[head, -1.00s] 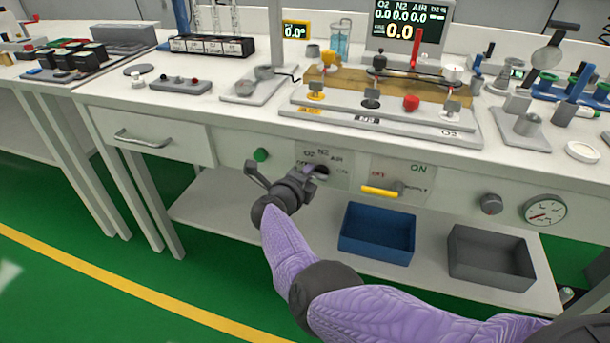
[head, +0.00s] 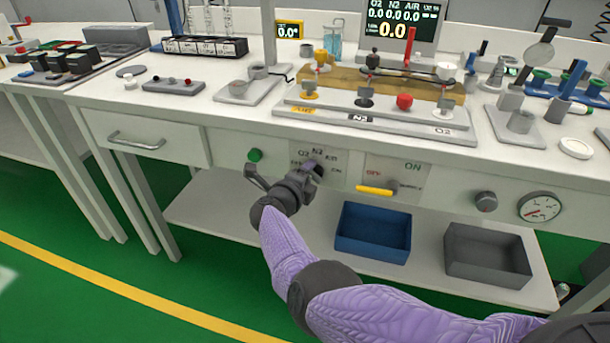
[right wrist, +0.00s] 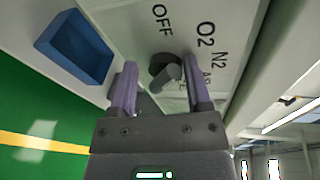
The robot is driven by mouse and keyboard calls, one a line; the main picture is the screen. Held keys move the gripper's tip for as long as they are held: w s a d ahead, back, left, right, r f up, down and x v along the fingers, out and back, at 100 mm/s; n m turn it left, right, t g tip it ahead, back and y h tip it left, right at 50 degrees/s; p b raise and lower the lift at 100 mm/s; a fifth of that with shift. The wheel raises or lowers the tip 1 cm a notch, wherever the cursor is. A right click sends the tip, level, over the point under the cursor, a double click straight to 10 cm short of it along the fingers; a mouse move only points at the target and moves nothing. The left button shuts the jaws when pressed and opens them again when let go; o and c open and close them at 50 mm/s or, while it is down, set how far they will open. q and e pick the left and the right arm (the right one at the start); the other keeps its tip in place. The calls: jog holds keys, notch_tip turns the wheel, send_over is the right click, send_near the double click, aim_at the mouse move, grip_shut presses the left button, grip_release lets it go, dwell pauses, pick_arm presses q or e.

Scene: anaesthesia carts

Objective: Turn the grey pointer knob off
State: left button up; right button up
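The grey pointer knob (right wrist: 165,73) sits on the white front panel below the bench top, with OFF, O2, N2 and AIR printed around it. Its raised bar slants in the right wrist view; I cannot tell exactly which label it points at. My right gripper (right wrist: 159,64) is open, its two purple-grey fingers on either side of the knob in that view. No firm contact shows. In the head view my right gripper (head: 283,172) is in front of this panel and mostly hides the knob. My left gripper is not in view.
A green button (head: 255,155) is left of the panel. A yellow-handled lever (head: 374,190) with an ON label, a dark round knob (head: 486,201) and a gauge (head: 540,207) are to the right. A blue bin (head: 372,232) and grey bin (head: 488,254) stand on the lower shelf.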

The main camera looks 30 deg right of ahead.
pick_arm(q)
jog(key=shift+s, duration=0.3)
